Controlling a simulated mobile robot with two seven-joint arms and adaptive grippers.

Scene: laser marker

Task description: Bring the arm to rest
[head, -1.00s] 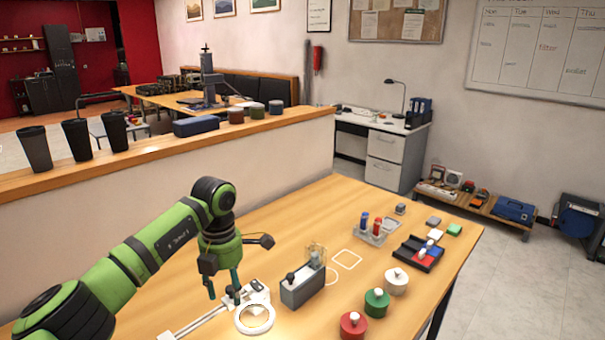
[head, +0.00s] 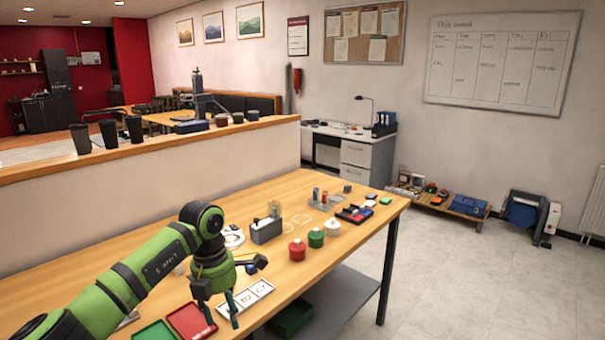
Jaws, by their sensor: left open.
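My left gripper (head: 220,308), on the green and black arm, is open and empty. Its teal fingers point down near the front edge of the wooden table (head: 290,195). In the picture they are beside a red tray (head: 192,320) and a white card strip (head: 255,296); I cannot tell their exact height above the table. My right gripper is not in view.
A green tray (head: 155,331) lies left of the red one. Farther back are a grey box device (head: 267,231), red (head: 297,250), green (head: 316,238) and white (head: 333,227) round containers, and a black tray (head: 354,213).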

